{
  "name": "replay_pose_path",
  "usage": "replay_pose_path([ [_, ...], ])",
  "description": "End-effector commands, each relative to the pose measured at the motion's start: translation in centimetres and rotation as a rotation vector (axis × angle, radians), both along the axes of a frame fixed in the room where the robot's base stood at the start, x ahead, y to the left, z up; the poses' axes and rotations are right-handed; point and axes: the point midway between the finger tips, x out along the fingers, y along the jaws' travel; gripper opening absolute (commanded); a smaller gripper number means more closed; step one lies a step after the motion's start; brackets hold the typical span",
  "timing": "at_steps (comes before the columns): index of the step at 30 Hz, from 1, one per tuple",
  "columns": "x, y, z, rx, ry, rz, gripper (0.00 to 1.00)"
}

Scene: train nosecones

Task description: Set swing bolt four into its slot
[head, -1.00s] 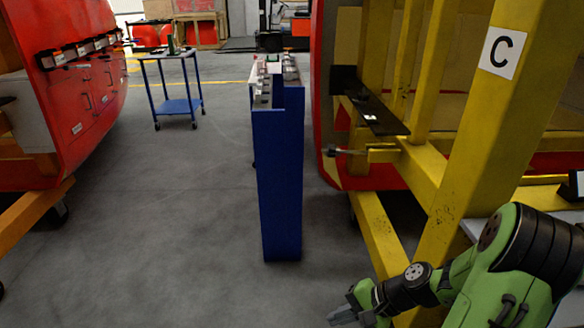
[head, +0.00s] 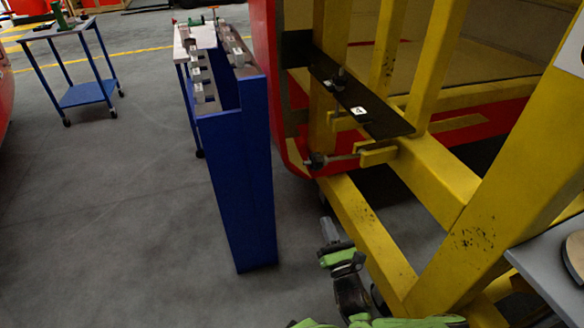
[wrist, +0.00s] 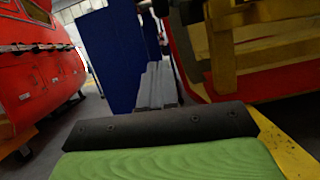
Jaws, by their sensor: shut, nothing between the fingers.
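A swing bolt (head: 340,158), a thin rod with a dark knob at its left end, lies nearly level beside a small yellow block on the yellow frame. Above it is a black plate (head: 385,122) with a white label "4" (head: 358,111); this marks the bolt as number four. I cannot make out the slot itself. My gripper (head: 329,228) is shut and empty, pointing up and forward below the bolt, apart from it. In the wrist view its grey fingers (wrist: 157,88) lie together; the bolt is not clearly seen there.
A tall blue stand (head: 238,170) with metal blocks on top is left of my gripper. The yellow frame (head: 445,185) and red nosecone (head: 264,70) are close on the right. A blue cart (head: 84,94) stands far left. Grey floor on the left is free.

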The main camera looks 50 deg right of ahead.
Motion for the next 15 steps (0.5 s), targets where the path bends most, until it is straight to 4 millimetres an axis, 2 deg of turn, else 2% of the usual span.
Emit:
replay_pose_path([
  [10,0.0,-0.2,0.0,0.005,-0.005,-0.006,0.00],
  [15,1.8,-1.2,0.8,0.002,-0.005,-0.004,0.00],
])
